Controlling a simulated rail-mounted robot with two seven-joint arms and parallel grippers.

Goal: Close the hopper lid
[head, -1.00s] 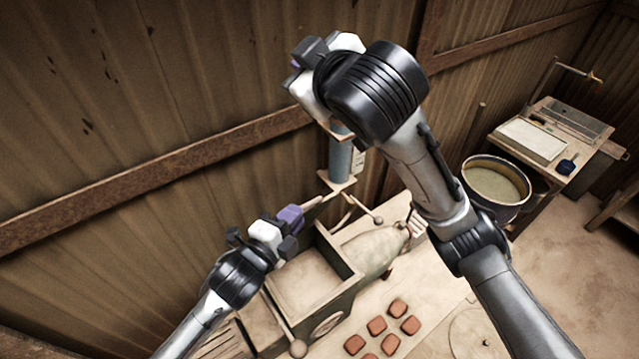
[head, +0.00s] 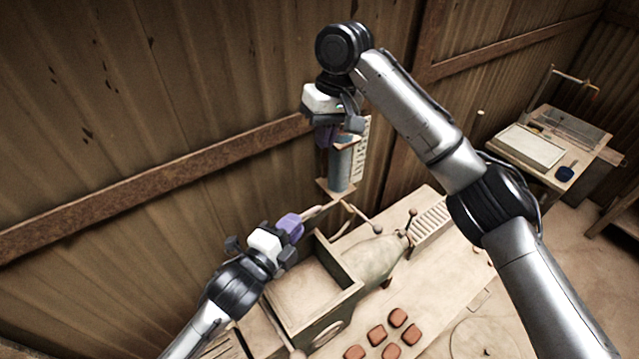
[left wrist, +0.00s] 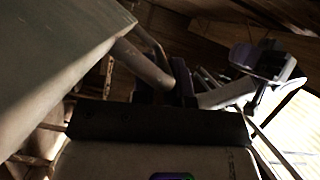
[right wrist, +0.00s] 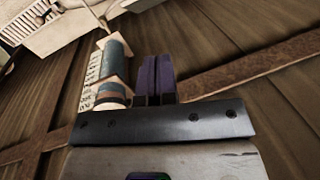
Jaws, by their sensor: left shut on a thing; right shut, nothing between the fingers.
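The hopper (head: 357,291) is an open-topped box on the press, its inside showing pale. My left gripper (head: 300,220) is at its back edge, shut on a thin pale bar (head: 320,209); I cannot tell whether this bar belongs to the lid. No lid lies over the hopper opening.
The blue cylinder (head: 341,168) stands behind the press near the corrugated wall. A ball-ended lever (head: 366,221) is close to it. Several red tiles (head: 377,335) lie on the table in front. A side table (head: 560,125) with tools stands at the right.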

